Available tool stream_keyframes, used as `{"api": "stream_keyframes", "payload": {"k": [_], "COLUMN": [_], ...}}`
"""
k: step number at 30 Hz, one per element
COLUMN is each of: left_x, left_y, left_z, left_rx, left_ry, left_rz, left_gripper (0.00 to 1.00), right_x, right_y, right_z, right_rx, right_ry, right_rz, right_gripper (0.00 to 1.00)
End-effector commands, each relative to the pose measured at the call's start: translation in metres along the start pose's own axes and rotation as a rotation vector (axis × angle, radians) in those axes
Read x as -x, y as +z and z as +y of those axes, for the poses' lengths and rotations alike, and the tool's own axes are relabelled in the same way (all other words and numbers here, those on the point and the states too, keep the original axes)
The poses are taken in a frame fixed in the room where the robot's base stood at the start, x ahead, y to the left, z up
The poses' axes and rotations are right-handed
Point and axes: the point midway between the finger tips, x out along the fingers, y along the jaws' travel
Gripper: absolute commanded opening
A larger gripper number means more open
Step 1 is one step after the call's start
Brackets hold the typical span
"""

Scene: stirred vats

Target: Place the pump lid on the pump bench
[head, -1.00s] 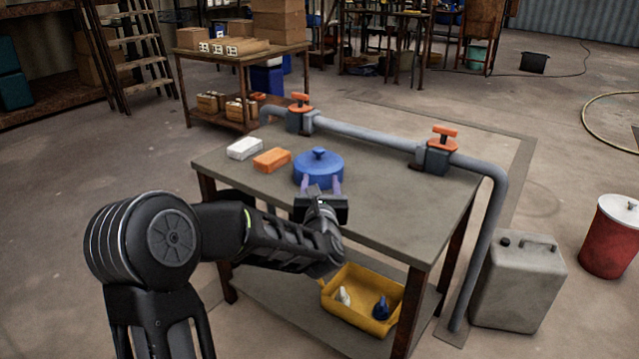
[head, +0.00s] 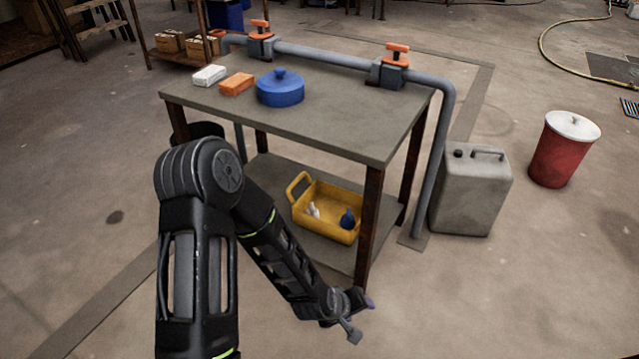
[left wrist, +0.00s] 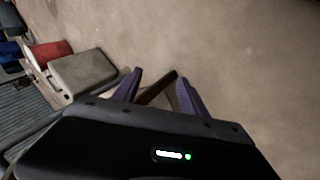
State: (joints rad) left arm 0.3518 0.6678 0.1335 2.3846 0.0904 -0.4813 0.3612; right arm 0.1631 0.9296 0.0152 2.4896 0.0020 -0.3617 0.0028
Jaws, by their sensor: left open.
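The blue pump lid (head: 280,88), round with a knob on top, sits on the grey top of the pump bench (head: 330,125), near its middle. My left gripper (head: 362,318) is low in front of the bench, well below and apart from the lid. In the left wrist view its two purple fingers (left wrist: 160,88) are spread with nothing between them. The lid is not seen in the left wrist view. My right gripper does not show.
A white block (head: 209,75) and an orange block (head: 237,83) lie left of the lid. A pipe with orange-handled valves runs along the bench's back. A yellow tray (head: 322,226) stands on the lower shelf. A grey canister (head: 470,192) and a red bin (head: 563,152) stand right.

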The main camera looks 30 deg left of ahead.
Motion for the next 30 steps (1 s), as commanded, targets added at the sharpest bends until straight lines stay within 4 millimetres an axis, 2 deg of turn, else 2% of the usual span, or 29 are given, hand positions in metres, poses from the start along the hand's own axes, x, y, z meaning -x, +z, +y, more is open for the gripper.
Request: {"api": "stream_keyframes", "payload": {"k": [1,3,4,6,7,12,18,21,25,30], "left_x": [0.000,0.008,0.015,0.045,0.054,0.105,0.174,0.202,0.222,0.229], "left_y": [0.042,0.092,0.114,0.152,0.159,0.171,0.162,0.156,0.152,0.151], "left_z": [-0.013,-0.031,-0.038,-0.047,-0.047,-0.031,0.009,0.027,0.040,0.044], "left_rx": [-0.121,-0.284,-0.350,-0.472,-0.499,-0.550,-0.560,-0.562,-0.562,-0.562], "left_ry": [-0.032,-0.063,-0.073,-0.090,-0.093,-0.101,-0.101,-0.099,-0.098,-0.097], "left_rz": [-0.098,-0.229,-0.286,-0.401,-0.427,-0.488,-0.508,-0.512,-0.515,-0.517], "left_gripper": [0.51,0.51,0.51,0.51,0.51,0.51,0.51,0.51,0.51,0.51], "right_x": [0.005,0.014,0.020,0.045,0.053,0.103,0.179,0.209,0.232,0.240], "right_y": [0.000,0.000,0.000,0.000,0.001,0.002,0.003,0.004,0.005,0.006], "right_z": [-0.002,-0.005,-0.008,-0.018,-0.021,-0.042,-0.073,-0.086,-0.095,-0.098], "right_rx": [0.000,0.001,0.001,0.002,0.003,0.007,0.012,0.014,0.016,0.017], "right_ry": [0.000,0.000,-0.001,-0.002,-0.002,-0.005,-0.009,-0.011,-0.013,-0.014], "right_rz": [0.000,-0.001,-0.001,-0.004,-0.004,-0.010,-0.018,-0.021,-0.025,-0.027], "right_gripper": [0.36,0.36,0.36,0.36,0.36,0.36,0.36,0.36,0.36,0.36]}}
